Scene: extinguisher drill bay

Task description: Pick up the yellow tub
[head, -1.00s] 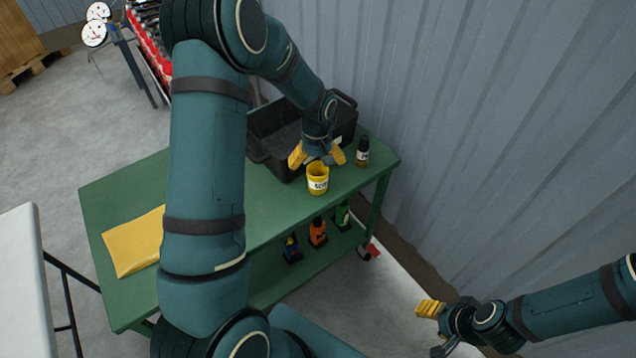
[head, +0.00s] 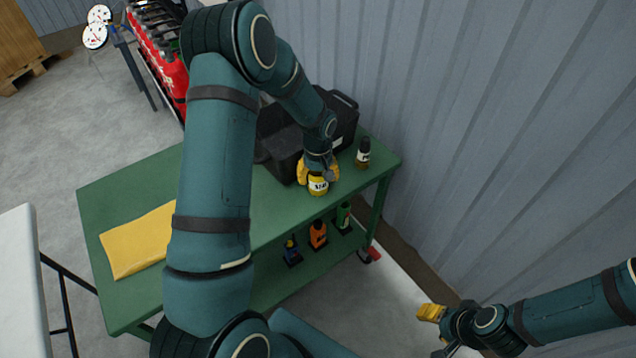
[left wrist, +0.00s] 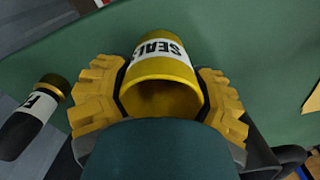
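The yellow tub (head: 318,188) stands upright near the front edge of the green cart's top, its white label facing the front. In the left wrist view the tub (left wrist: 165,72) shows its open mouth, and its label reads "SEAL" in part. My left gripper (head: 318,172) is down around the tub. Its yellow fingers lie on either side, with the dark pads against the tub's wall in the left wrist view (left wrist: 162,97). My right gripper (head: 434,332) is empty, off to the lower right, away from the cart, with its fingers apart.
A black crate (head: 277,150) stands behind the tub. A dark bottle (head: 363,153) is to its right. A yellow cloth or folder (head: 138,241) lies at the cart's left. Several bottles, including an orange one (head: 318,234), stand on the lower shelf. A corrugated wall (head: 480,130) is behind.

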